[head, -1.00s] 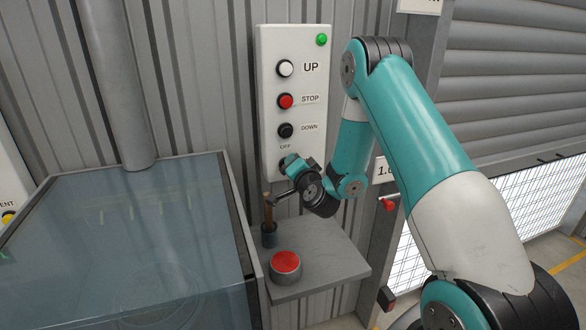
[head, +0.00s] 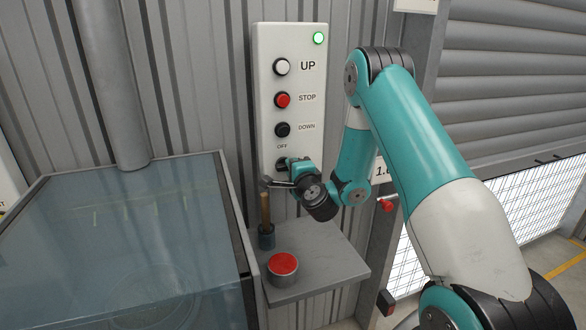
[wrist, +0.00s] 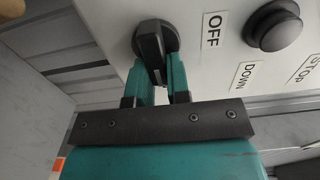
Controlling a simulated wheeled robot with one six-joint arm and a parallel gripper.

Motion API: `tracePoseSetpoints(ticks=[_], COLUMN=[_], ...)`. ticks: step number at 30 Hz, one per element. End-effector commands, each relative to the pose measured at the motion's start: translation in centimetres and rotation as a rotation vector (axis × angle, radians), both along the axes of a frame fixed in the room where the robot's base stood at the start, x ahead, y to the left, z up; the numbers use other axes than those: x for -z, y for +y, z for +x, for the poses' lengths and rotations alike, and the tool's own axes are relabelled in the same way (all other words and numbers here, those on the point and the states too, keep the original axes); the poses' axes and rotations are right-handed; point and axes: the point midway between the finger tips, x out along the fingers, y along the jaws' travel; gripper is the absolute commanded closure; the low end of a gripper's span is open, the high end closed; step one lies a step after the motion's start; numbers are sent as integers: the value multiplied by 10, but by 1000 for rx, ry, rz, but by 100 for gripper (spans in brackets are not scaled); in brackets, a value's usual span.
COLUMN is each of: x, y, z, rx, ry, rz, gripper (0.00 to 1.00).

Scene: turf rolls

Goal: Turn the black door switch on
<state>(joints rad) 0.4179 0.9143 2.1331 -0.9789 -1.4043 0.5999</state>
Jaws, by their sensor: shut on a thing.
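The black door switch (wrist: 151,40) is a rotary knob low on the pale control panel (head: 268,110), beside the OFF label (wrist: 214,30). In the head view the switch is mostly hidden behind my gripper (head: 290,170). In the wrist view my gripper (wrist: 160,74) has its two teal fingers on either side of the knob's handle, shut on it. The green lamp (head: 319,38) at the panel's top right glows brightly.
Above the switch are the DOWN button (head: 283,130), red STOP button (head: 283,100) and white UP button (head: 282,67). A glass-topped case (head: 120,240) stands left.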

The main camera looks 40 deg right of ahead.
Motion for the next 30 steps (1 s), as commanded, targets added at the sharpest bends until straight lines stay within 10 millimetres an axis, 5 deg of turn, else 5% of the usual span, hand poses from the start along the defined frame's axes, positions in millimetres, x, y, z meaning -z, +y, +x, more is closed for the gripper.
tracePoseSetpoints(ticks=[14,15,18,30], x=[2,2,2,3], y=[0,0,0,4], z=[-1,-1,-1,-3], rx=[1,1,1,-2], ry=[0,0,0,-3], rz=[17,17,16,14], gripper=[100,81,58,57])
